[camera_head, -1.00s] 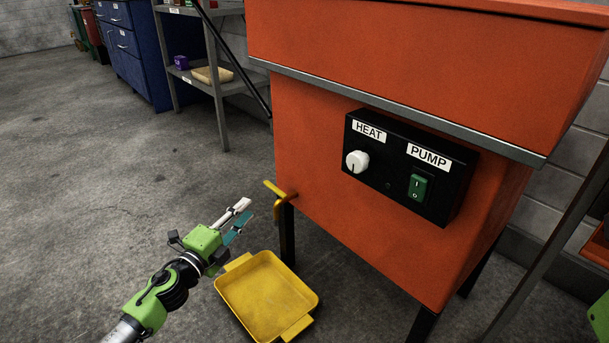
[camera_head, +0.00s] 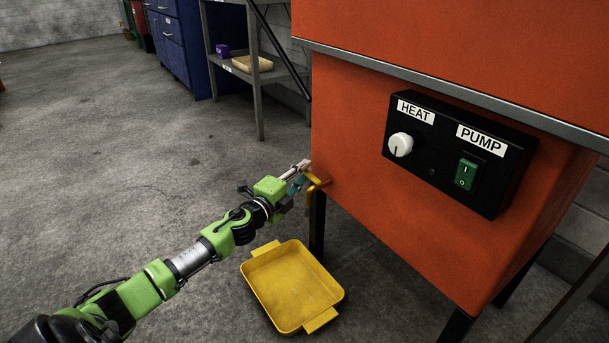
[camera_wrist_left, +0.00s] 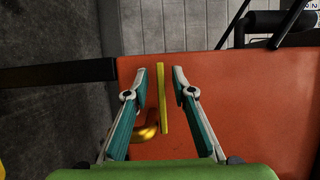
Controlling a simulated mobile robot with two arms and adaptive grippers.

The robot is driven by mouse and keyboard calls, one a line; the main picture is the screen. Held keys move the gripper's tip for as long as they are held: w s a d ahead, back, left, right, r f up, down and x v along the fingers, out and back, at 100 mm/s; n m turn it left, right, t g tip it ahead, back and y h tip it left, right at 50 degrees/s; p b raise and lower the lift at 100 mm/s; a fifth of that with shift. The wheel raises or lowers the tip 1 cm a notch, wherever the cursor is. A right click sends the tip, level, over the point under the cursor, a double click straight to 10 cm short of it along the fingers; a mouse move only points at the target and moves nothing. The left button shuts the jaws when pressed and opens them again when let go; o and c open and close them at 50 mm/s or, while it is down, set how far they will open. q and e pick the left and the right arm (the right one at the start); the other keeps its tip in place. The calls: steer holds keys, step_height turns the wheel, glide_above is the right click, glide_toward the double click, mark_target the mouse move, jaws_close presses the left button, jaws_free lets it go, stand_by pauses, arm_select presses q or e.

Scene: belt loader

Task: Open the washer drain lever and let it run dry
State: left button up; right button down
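The orange washer (camera_head: 350,130) stands on dark legs at the right. Its yellow drain lever and spout (camera_head: 317,183) stick out low on its left side in the head view, partly hidden by my left gripper (camera_head: 300,172). In the left wrist view, the straight yellow lever (camera_wrist_left: 163,97) lies between the two open fingers of my left gripper (camera_wrist_left: 161,88). A gap shows on each side of the lever. The rounded spout (camera_wrist_left: 147,130) shows beside it. The yellow tray (camera_head: 290,285) sits on the floor below and looks empty. My right gripper is out of view.
A black control box (camera_head: 455,150) with a HEAT knob (camera_head: 400,144) and green PUMP switch (camera_head: 465,174) is on the washer's front. A grey shelf (camera_head: 255,75) and blue cabinet (camera_head: 180,45) stand behind. The floor at left is clear.

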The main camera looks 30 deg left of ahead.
arm_select(q)
steer(key=shift+w, duration=0.4)
jaws_close()
